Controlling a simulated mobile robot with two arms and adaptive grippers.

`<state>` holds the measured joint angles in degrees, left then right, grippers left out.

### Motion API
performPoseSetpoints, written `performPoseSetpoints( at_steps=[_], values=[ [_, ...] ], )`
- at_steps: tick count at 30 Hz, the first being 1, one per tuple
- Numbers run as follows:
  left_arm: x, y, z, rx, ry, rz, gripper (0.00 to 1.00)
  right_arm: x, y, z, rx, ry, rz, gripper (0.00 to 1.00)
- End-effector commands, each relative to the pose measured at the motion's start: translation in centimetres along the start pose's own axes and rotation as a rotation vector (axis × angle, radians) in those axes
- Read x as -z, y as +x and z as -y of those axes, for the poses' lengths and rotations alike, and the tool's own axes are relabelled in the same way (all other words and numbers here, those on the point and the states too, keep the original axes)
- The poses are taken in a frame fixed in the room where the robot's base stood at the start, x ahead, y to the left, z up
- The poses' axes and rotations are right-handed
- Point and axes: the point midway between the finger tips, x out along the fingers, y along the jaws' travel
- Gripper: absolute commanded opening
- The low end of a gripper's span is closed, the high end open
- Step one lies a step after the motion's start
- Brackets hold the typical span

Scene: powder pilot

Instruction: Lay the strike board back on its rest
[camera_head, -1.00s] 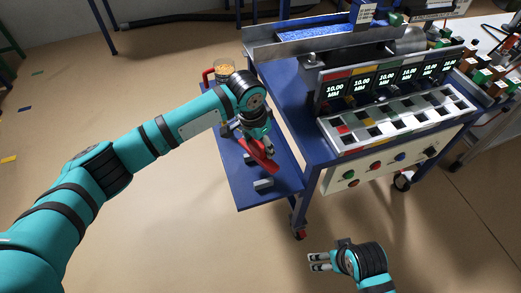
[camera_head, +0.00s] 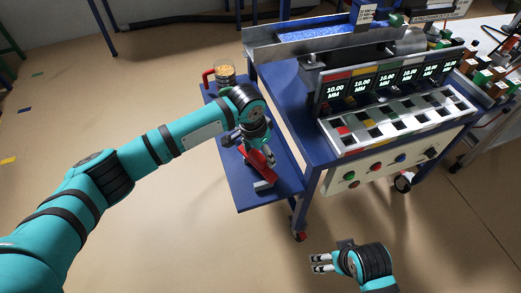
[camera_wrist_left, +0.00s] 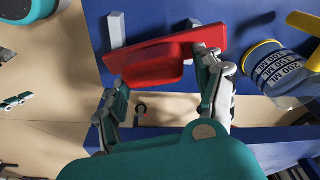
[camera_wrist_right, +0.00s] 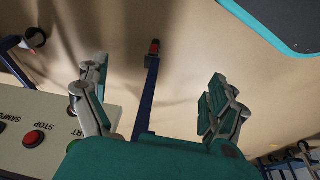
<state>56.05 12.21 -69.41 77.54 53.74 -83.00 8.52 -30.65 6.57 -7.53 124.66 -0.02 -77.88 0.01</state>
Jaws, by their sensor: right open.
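The red strike board (camera_head: 262,160) is at my left gripper (camera_head: 245,138), low over the blue side shelf (camera_head: 240,190). My right gripper (camera_head: 320,263) is open and empty, away from the shelf.
The blue machine cart with displays (camera_head: 390,88) and control buttons (camera_head: 375,165) borders the shelf's right side. Open floor (camera_head: 180,240) lies in front.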

Motion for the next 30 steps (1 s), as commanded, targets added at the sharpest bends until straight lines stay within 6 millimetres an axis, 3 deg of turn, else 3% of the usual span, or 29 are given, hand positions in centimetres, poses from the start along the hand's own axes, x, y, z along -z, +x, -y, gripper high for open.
performPoseSetpoints(
  at_steps=[13,16,30],
  values=[
    [0.1,-0.4,0.1,0.002,0.000,-0.002,0.81,0.0,0.1,0.1,0.002,0.001,0.002,0.95],
    [0.2,-1.6,0.1,0.001,0.000,-0.003,0.81,0.3,-1.2,0.2,0.005,0.000,-0.010,0.95],
    [0.3,-11.1,0.0,0.001,0.000,-0.003,0.81,-2.3,6.6,0.5,0.009,-0.007,0.038,0.95]
  ],
)
